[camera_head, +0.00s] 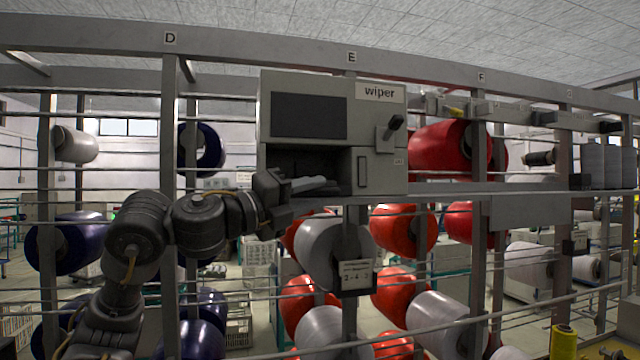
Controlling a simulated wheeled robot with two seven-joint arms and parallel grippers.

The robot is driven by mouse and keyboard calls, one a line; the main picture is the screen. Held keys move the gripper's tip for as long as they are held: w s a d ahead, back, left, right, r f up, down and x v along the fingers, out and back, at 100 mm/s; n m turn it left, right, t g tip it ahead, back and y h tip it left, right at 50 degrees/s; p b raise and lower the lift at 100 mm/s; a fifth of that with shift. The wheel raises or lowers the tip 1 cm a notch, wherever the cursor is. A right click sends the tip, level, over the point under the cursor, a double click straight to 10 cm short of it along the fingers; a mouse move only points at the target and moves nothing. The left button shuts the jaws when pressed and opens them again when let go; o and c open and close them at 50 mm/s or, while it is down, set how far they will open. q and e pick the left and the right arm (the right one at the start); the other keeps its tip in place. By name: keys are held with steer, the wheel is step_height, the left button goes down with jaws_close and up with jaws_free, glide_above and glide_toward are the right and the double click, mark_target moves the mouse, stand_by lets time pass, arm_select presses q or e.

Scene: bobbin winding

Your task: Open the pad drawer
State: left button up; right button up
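A grey box labelled "wiper" (381,158) is mounted on the frame in the middle of the view. It has a dark panel (309,115) at upper left and a black-knobbed lever (391,127) at upper right. Below the panel is a dark recess (290,157); I cannot tell whether it is the pad drawer or whether a drawer is out. My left gripper (318,185) reaches in from the left, with its light grey fingers at the lower front of this recess. Whether they touch anything or are parted is unclear. My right gripper is not in view.
Horizontal rails and upright posts (169,200) of the frame run across the view. Red bobbins (438,149) and white bobbins (333,247) hang below and right of the box. Dark blue bobbins (68,243) are at left. A small tag (356,276) hangs beneath the box.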

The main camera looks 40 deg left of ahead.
arm_select(q)
steer(key=shift+x, duration=1.2)
steer(key=shift+s, duration=0.1)
jaws_close()
